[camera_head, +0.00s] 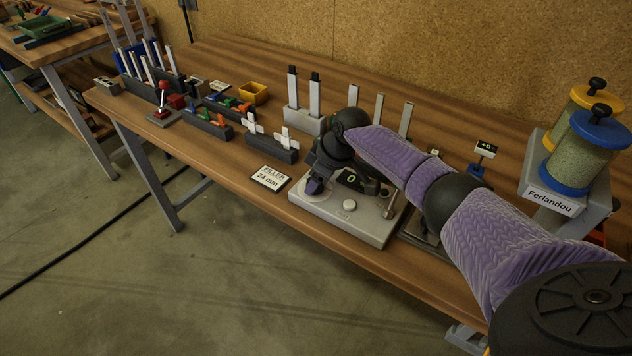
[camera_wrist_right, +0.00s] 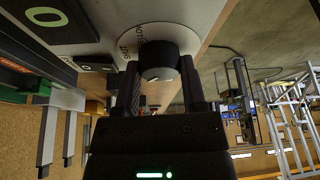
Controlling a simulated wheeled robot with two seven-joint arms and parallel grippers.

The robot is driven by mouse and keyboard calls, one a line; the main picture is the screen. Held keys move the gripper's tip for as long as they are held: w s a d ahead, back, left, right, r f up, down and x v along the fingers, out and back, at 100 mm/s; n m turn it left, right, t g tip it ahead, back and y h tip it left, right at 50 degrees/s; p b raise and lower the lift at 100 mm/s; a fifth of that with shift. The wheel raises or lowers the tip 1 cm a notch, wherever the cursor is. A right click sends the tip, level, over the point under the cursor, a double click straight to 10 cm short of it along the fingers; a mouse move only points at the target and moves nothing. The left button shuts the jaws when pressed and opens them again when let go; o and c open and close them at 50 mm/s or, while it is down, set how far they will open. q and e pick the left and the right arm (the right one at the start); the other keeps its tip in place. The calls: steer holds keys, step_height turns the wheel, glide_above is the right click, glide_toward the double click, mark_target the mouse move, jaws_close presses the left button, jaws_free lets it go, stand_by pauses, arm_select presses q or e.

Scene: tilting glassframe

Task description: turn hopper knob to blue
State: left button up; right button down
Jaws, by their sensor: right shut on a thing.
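The hopper knob (camera_wrist_right: 158,66) is a dark round knob with a light pointer line. It sits on a pale round dial (camera_wrist_right: 135,38) with small lettering, partly hidden, in the right wrist view. My right gripper (camera_wrist_right: 160,80) is shut on the knob, one finger on each side. In the head view the right gripper (camera_head: 316,186) is over the left end of the light grey control box (camera_head: 335,221), largely hiding the knob. Two hoppers, one with a yellow lid (camera_head: 600,97) and one with a blue lid (camera_head: 602,127), stand at the right. My left gripper is out of view.
The box carries a display (camera_head: 352,179) reading 0, a white button (camera_head: 349,205) and a small lever (camera_head: 390,206). A "FILLER 24 mm" card (camera_head: 270,178) lies left of it.

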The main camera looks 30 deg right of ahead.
steer(key=shift+n+g, duration=0.3)
steer(key=shift+n, duration=0.3)
steer(key=shift+c, duration=0.8)
jaws_free()
steer(key=p+v, duration=0.3)
steer(key=v, duration=0.7)
steer(key=shift+d, duration=0.15)
